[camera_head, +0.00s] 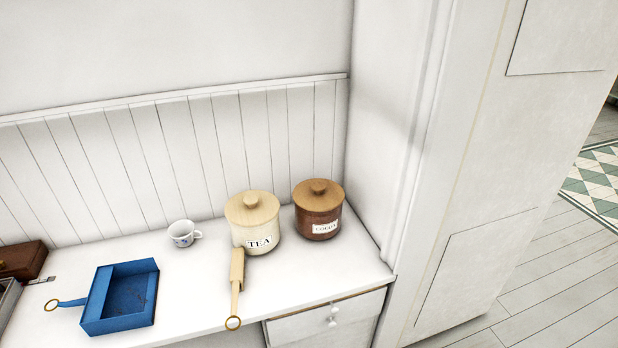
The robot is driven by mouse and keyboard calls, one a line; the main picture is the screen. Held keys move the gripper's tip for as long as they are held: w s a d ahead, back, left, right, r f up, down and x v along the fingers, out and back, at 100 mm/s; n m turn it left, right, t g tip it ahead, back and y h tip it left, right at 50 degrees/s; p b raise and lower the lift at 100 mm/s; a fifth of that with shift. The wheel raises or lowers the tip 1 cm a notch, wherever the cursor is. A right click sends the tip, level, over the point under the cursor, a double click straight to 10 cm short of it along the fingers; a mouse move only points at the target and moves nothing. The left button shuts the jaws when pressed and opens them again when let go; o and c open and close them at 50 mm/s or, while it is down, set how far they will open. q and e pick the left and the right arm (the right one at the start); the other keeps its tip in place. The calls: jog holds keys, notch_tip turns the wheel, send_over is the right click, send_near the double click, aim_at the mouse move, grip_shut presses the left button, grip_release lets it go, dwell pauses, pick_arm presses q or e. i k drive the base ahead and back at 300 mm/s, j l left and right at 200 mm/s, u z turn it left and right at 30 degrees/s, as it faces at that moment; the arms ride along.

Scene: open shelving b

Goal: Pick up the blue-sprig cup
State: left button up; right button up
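The blue-sprig cup (182,235) is a small white cup with a blue pattern on its side. It stands upright on the white counter, near the panelled back wall and left of the tea canister. Its handle points to the right. Neither of my grippers shows in the head view.
A pale TEA canister (253,222) and a brown COCOA canister (318,209) stand right of the cup. A wooden-handled tool (237,272) lies before the tea canister. A blue dustpan (122,297) lies front left; a brown box (22,261) is far left. White counter (190,285) is bare between.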

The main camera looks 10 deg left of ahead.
aim_at(183, 232)
jog(key=u, duration=1.3)
jog(key=i+j, duration=0.15)
jog(key=j, duration=0.15)
jog(key=i+j, duration=0.15)
jog(key=j, duration=0.15)
jog(key=i+j+u, duration=0.1)
jog(key=j, duration=0.2)
jog(key=i+j, duration=0.25)
jog(key=i, duration=0.15)
jog(key=i+j+u, duration=0.1)
jog(key=i+j, duration=0.15)
jog(key=i, duration=0.2)
